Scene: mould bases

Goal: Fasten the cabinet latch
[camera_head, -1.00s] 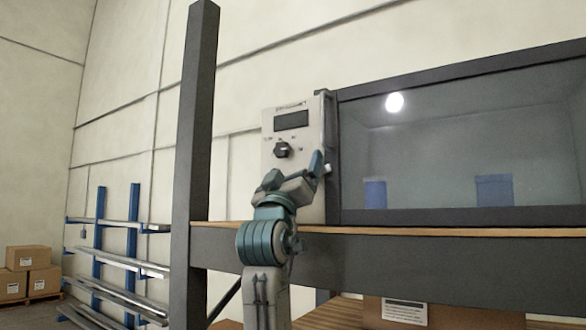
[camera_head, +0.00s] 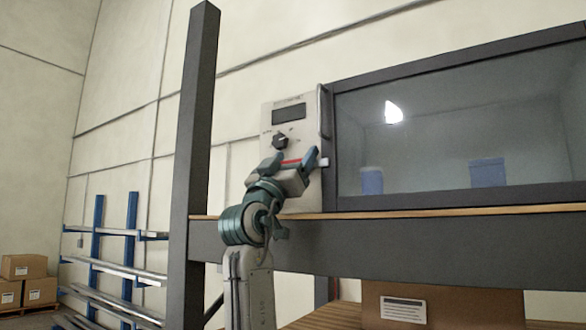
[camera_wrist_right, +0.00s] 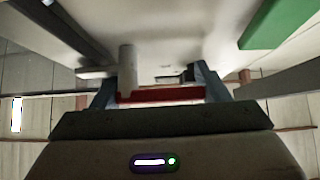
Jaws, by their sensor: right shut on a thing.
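The cabinet (camera_head: 455,140) has a dark-framed window and, at its left, a pale control panel (camera_head: 304,190) with a dark display and a black knob. My right gripper (camera_head: 294,160) is in front of the lower panel, its two fingers spread to either side of a red piece, probably the latch lever (camera_head: 290,162). In the right wrist view the red piece (camera_wrist_right: 165,95) spans between the fingers, and the gripper is shut on it. A small white block (camera_head: 324,162) sits just right of the right finger. The latch's far side is hidden. My left gripper is out of view.
A vertical handle bar (camera_head: 322,110) runs along the window frame's left edge. A dark post (camera_head: 192,150) stands left of my arm. The cabinet rests on a wood-topped shelf (camera_head: 400,213). A grey post (camera_wrist_right: 127,68) stands close by the fingers.

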